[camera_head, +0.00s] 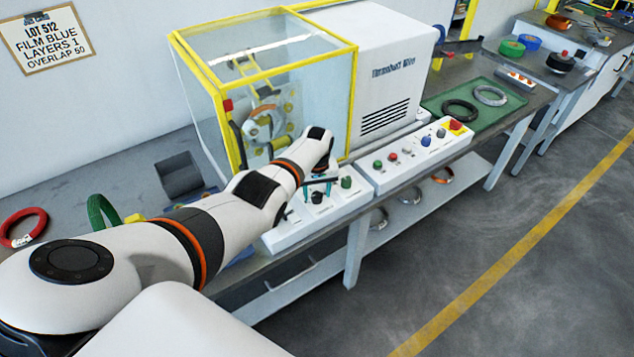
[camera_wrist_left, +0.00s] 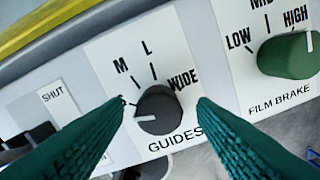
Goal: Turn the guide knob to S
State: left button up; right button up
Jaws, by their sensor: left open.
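The dark grey guide knob (camera_wrist_left: 158,110) sits above the word GUIDES in the left wrist view. Its white pointer line points left, slightly down, toward the S mark, which a finger partly covers. The M, L and WIDE marks are readable around it. My left gripper (camera_wrist_left: 161,103) is open, with a teal ribbed finger on each side of the knob and visible gaps to it. In the head view the left gripper (camera_head: 319,186) is over the left control panel (camera_head: 283,236), by the dark knob (camera_head: 317,198). My right gripper is not in view.
The green film brake knob (camera_wrist_left: 290,55) is close to the right, also seen in the head view (camera_head: 346,182). A SHUT label (camera_wrist_left: 53,96) is to the left. A yellow-framed clear guard (camera_head: 262,75) stands behind the panel. A second panel (camera_head: 415,160) with buttons is to the right.

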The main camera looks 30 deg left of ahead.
aim_at(317, 194)
pick_arm(q)
notch_tip(317, 194, up, 4)
jog(key=shift+r+p, duration=0.2)
jog(key=shift+p, duration=0.65)
notch_tip(317, 194, up, 7)
jog(key=shift+r, duration=0.2)
